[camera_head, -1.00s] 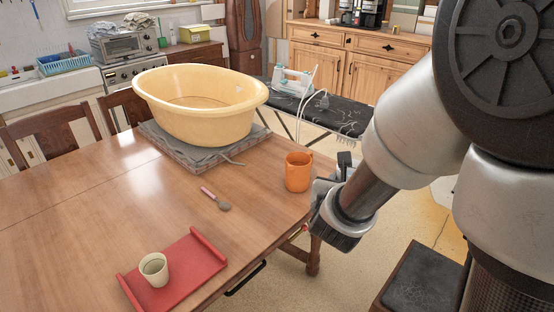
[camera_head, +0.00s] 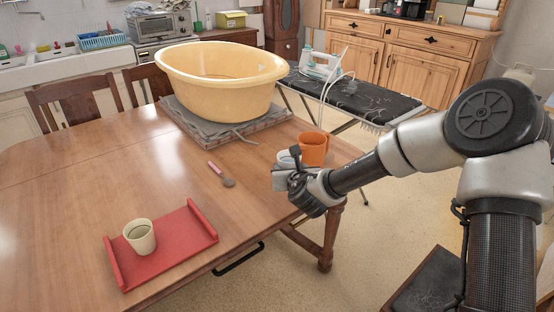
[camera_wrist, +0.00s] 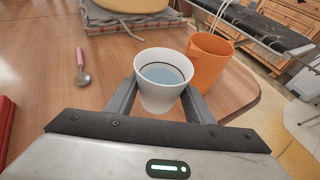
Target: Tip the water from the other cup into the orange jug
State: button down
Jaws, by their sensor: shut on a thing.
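My gripper (camera_wrist: 157,98) is shut on a white cup (camera_wrist: 160,97), with a finger on either side of it. The cup is roughly upright and holds pale bluish water. In the head view the cup (camera_head: 285,158) is partly hidden by my gripper (camera_head: 286,170). The orange jug (camera_head: 315,149) stands upright on the table close beside the cup; in the wrist view the jug (camera_wrist: 210,66) is just right of and behind it. I cannot tell whether they touch. A pale cream cup (camera_head: 140,241) stands upright on the red tray (camera_head: 185,238); its contents are unclear.
A spoon with a pink handle (camera_head: 215,169) lies on the wooden table (camera_head: 70,205). A large yellow basin (camera_head: 222,95) sits on a folded grey cloth (camera_head: 205,125) farther back. An ironing board (camera_head: 365,100) with an iron (camera_head: 320,65) stands behind the jug.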

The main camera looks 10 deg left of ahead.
jog(key=w+a+r+n+y+b, duration=0.1)
jog(key=w+a+b, duration=0.3)
jog(key=w, duration=0.4)
jog(key=shift+w+a+r+n+g+y, duration=0.15)
jog(key=shift+a+n+g+y, duration=0.2)
jog(key=shift+a, duration=0.55)
jog(key=shift+r, duration=0.1)
jog(key=w+d+r+m+g+y+p, duration=0.2)
jog(key=w+d+r+m+y, duration=0.1)
jog(key=d+r+m+y, duration=0.1)
jog(key=shift+r+m+g, duration=0.35)
jog(key=shift+r+m, duration=0.3)
jog(key=shift+m, duration=0.4)
jog(key=shift+d+p, duration=0.15)
jog(key=shift+p, duration=0.15)
